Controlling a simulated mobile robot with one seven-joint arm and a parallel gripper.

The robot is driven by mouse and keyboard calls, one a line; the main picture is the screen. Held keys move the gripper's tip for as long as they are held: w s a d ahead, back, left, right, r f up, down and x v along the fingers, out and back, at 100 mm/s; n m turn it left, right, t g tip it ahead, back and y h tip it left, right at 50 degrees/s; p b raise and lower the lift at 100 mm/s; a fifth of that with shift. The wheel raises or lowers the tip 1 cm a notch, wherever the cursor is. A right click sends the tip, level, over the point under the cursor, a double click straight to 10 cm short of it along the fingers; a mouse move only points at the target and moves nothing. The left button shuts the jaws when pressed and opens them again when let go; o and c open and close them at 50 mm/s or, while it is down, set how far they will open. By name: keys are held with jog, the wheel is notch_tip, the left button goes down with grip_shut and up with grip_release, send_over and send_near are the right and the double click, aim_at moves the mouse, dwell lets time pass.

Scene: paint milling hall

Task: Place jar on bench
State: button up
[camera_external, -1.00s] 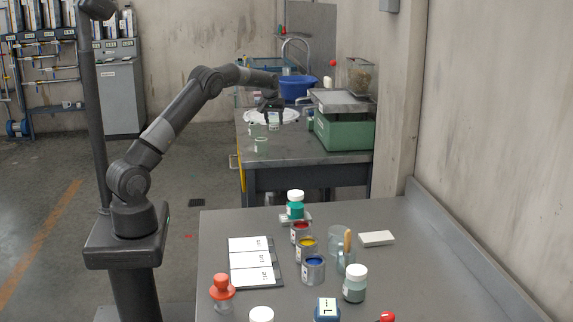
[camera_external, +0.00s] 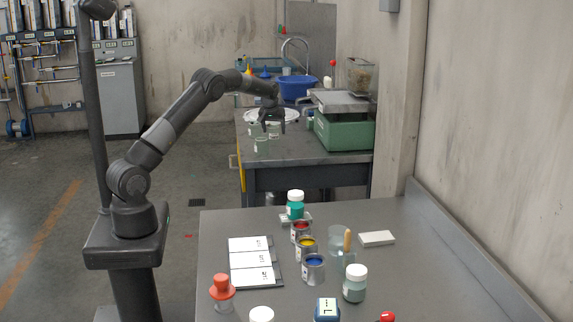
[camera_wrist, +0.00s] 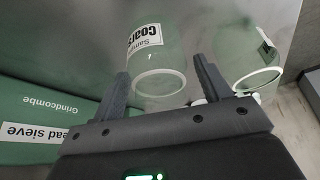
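My gripper (camera_external: 273,124) is over the far bench (camera_external: 300,158), beside the green sieve unit. In the wrist view its two fingers (camera_wrist: 160,78) are spread apart, with a clear greenish jar (camera_wrist: 158,60) labelled "Sample coarse" in line between them. Its rim is near the fingertips, with narrow gaps visible at the sides; I cannot tell whether either finger touches it. This jar (camera_external: 274,132) shows small below the gripper in the external view. A second similar jar (camera_wrist: 245,45) stands to the right in the wrist view. Another jar (camera_external: 261,146) stands nearer the bench's front edge.
The green bead sieve (camera_external: 345,130) stands close on the right; its side (camera_wrist: 35,118) shows in the wrist view. A white plate-like item (camera_external: 255,115) and blue basin (camera_external: 297,88) lie behind. The near table (camera_external: 400,255) holds paint cans, jars and cards.

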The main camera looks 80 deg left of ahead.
jog(key=shift+r, duration=0.1)
jog(key=v, duration=1.2)
jog(key=s+d+r+m+t+h, duration=0.1)
jog(key=s+d+r+m, duration=0.2)
jog(key=d, duration=0.8)
jog(key=s+d+r+m+t+h, duration=0.15)
jog(key=d+r, duration=0.35)
jog(key=d, duration=0.7)
jog(key=s+d+r+m, duration=0.2)
jog(key=s+d+r, duration=0.15)
jog(key=d, duration=0.75)
jog(key=s+d+f+m+h, duration=0.1)
jog(key=s+d+f+m, duration=0.2)
jog(key=s+d, duration=0.7)
jog(key=s+d+f+m+t, duration=0.1)
jog(key=s+d+f+m, duration=0.3)
jog(key=s+d, duration=0.6)
jog(key=shift+s+d+h, duration=0.2)
jog(key=shift+s+h, duration=0.05)
jog(key=shift+h, duration=0.1)
